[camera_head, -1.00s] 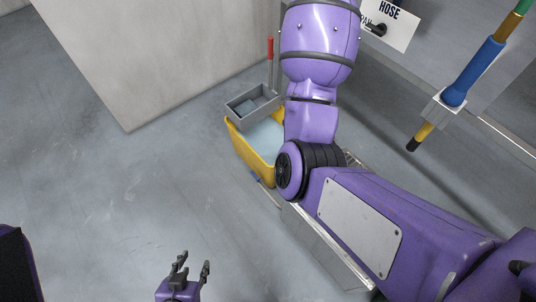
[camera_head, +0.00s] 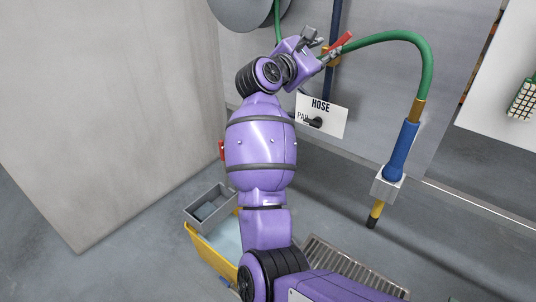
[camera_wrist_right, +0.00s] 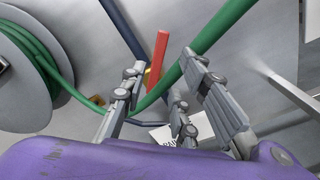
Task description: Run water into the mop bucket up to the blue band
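The yellow mop bucket (camera_head: 203,250) stands on the floor at lower left in the head view, partly behind my right arm. Pale blue water (camera_head: 226,237) shows inside it. I cannot make out the blue band. A red lever (camera_head: 342,44) sits on the pipe at the wall; it also shows in the right wrist view (camera_wrist_right: 158,58). My right gripper (camera_head: 319,46) is up at this lever, its fingers open to either side of it in the right wrist view (camera_wrist_right: 160,76). I cannot tell whether they touch. My left gripper is out of view.
A sign reading HOSE (camera_head: 335,113) with a black selector knob (camera_head: 317,122) is below the lever. The green hose (camera_head: 400,37) arches right to a blue nozzle (camera_head: 401,150) pointing down. A floor grate (camera_head: 365,268) lies right of the bucket. A hose reel (camera_wrist_right: 25,80) is at left.

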